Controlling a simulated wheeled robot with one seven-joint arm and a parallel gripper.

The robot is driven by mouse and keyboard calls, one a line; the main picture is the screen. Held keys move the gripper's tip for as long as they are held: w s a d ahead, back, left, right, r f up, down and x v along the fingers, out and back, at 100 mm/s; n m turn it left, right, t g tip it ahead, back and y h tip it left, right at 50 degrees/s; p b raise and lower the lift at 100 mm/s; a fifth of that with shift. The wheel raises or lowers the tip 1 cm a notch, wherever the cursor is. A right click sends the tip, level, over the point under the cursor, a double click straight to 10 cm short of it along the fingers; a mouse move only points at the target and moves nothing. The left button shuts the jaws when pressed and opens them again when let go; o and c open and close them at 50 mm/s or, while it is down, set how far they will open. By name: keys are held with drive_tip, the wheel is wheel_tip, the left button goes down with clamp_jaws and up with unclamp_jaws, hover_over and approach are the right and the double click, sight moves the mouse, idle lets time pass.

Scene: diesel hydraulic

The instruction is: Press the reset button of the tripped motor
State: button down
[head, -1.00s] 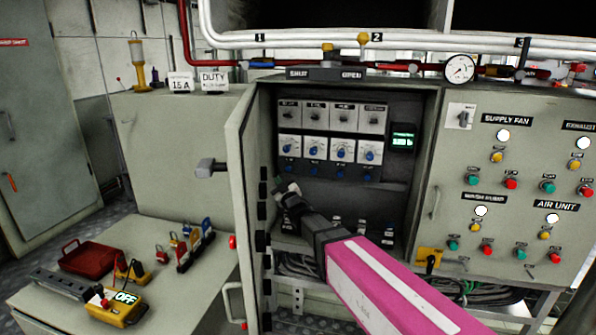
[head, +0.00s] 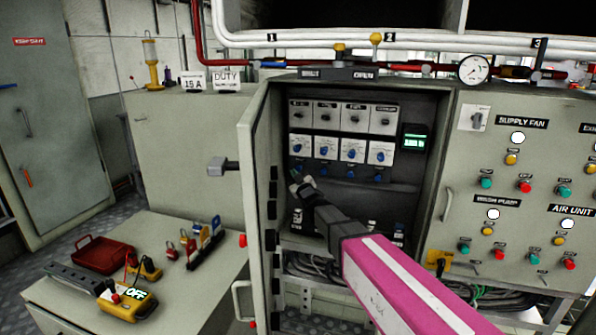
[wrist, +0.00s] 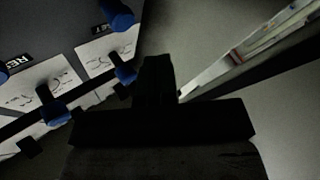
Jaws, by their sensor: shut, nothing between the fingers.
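In the head view, the open cabinet holds a row of white overload relays (head: 352,150) with blue dials. Small blue buttons (head: 325,172) sit in a row below them. My gripper (head: 299,184) is shut and empty inside the cabinet, just below the leftmost blue button in the picture. Contact cannot be told. In the wrist view my gripper (wrist: 155,62) is a dark shape close to a blue knob (wrist: 125,73) on a white relay face. A blue button (wrist: 118,14) beside a partly cut-off label shows at the top. I cannot tell which motor is tripped.
The open cabinet door (head: 258,200) stands close left of my arm. A green-lit display (head: 414,137) is right of the relays. More devices and cables fill the cabinet bottom. A bench with a red box (head: 103,254), padlocks and a yellow meter (head: 128,303) is at left.

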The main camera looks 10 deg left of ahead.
drive_tip(key=shift+w, duration=1.05)
drive_tip(key=shift+w, duration=0.15)
idle(1.2)
drive_tip(key=shift+w+d, duration=0.1)
drive_tip(key=shift+w, duration=0.2)
drive_tip(key=shift+w, duration=0.5)
idle(0.8)
drive_tip(key=shift+s, duration=0.1)
idle(0.3)
drive_tip(key=shift+s, duration=0.85)
drive_tip(key=s, duration=0.5)
drive_tip(key=shift+a, duration=0.2)
